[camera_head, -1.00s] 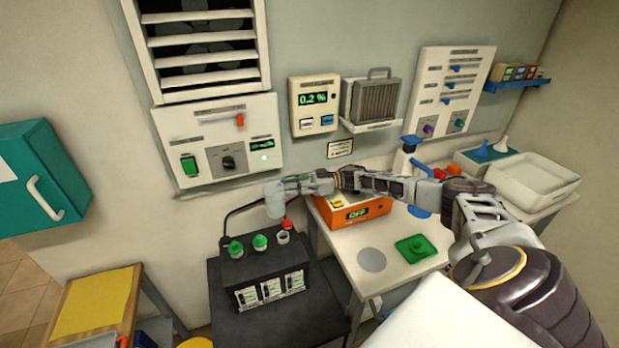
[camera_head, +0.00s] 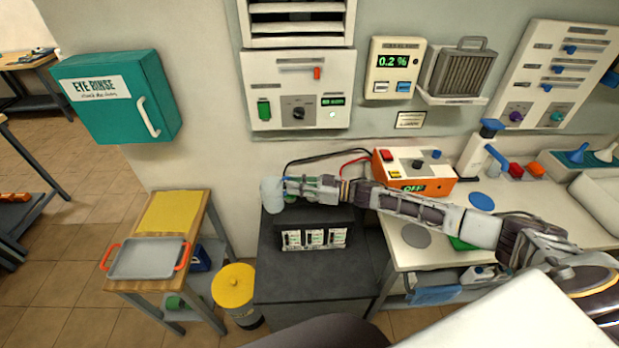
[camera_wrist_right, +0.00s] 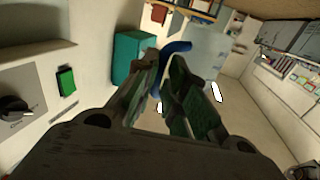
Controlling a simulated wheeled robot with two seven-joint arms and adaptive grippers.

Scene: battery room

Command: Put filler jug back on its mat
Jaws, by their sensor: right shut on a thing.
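The filler jug (camera_head: 271,195), pale and translucent, is held in my right gripper (camera_head: 284,189) above the back left of the black battery bench. In the right wrist view my fingers (camera_wrist_right: 172,98) close around a blue curved part (camera_wrist_right: 176,50), likely its handle; the jug's body looks clear there. Two round mats lie flat and bare on the white table: a grey one (camera_head: 416,236) and a blue one (camera_head: 482,201). I cannot tell which belongs to the jug. My left gripper is not in view.
A battery (camera_head: 315,238) with several labelled cells stands on the black bench (camera_head: 320,277), its top partly behind my right arm. An orange charger (camera_head: 428,186) and a blue-topped bottle (camera_head: 475,158) stand on the table (camera_head: 400,258). A wooden trolley (camera_head: 196,236) and yellow bin (camera_head: 234,287) stand left.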

